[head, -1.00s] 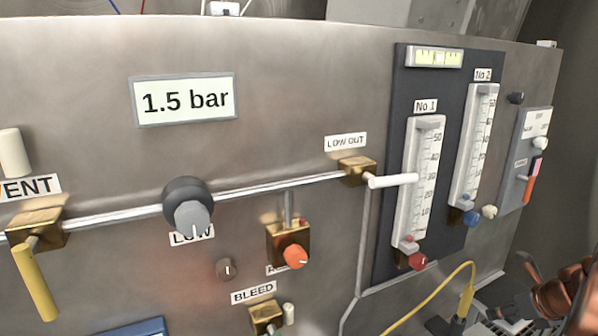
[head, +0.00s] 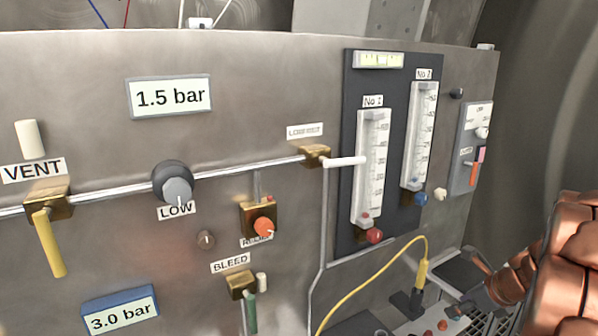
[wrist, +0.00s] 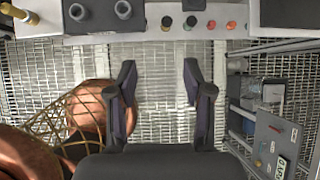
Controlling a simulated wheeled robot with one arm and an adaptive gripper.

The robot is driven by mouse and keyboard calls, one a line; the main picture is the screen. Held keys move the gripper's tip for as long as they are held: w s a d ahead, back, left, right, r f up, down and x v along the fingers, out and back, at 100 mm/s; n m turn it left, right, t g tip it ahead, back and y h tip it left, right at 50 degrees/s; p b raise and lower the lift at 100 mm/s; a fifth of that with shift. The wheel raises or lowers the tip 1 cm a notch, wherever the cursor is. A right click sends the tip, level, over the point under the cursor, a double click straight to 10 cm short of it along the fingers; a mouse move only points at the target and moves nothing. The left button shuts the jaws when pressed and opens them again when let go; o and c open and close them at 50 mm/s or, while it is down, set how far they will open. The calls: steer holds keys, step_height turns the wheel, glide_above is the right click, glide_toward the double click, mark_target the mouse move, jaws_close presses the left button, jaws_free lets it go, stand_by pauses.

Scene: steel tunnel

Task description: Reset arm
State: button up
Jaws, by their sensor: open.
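My gripper (wrist: 160,92) shows in the wrist view with its two dark fingers spread apart and nothing between them. It hangs above a metal grating floor (wrist: 155,70). The fingers touch nothing that I can see. A copper-coloured segmented shape (head: 570,265) stands at the right edge of the head view; I cannot tell if it is part of my arm. The gripper itself does not show in the head view.
The steel panel (head: 90,120) carries a yellow VENT lever (head: 48,243), a LOW knob (head: 177,188), a white-handled valve (head: 345,161) and two flow gauges (head: 371,165). A yellow cable (head: 370,280) loops below. In the wrist view, a console with knobs (wrist: 190,22) lies along the top.

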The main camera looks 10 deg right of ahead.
steer(key=s+a+r+n+g+y, duration=0.1)
steer(key=s+a+n+g, duration=0.15)
steer(key=a+n, duration=0.65)
steer(key=s+a+r+n+g+y, duration=0.1)
steer(key=s+a+n, duration=0.3)
steer(key=a, duration=1)
steer(key=s+a+n+g+h, duration=0.1)
steer(key=s+a+n, duration=0.3)
steer(key=s+n, duration=0.5)
steer(key=s+a+n+g+h, duration=0.2)
steer(key=s+a+n+g, duration=0.2)
steer(key=s+n, duration=0.4)
steer(key=shift+s+a+n, duration=0.4)
steer(key=shift+a+n, duration=0.05)
steer(key=shift+n, duration=0.75)
steer(key=shift+f, duration=0.1)
